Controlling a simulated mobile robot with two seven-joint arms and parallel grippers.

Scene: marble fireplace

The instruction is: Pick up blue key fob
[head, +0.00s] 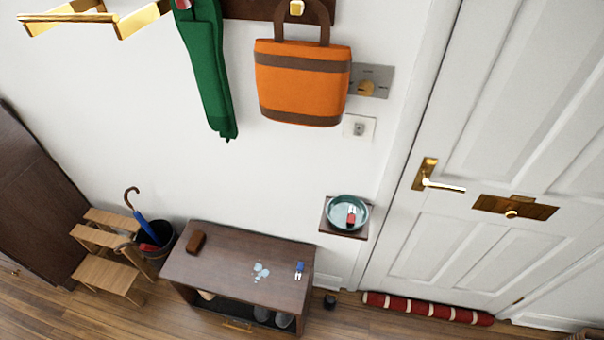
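A small blue key fob (299,268) with a pale metal-looking part below it lies near the right end of the dark wooden bench top (222,266). Nothing covers it. It sits to the right of a pale blue-white patch (261,271) on the same bench. Neither of my grippers is in the head view.
A brown block-like object (196,242) lies on the bench's left. A teal bowl (335,204) holding a red-and-white item (351,217) stands on a small wall shelf. Wooden steps (108,272) and an umbrella bin (160,256) stand left; the door (480,150) is right.

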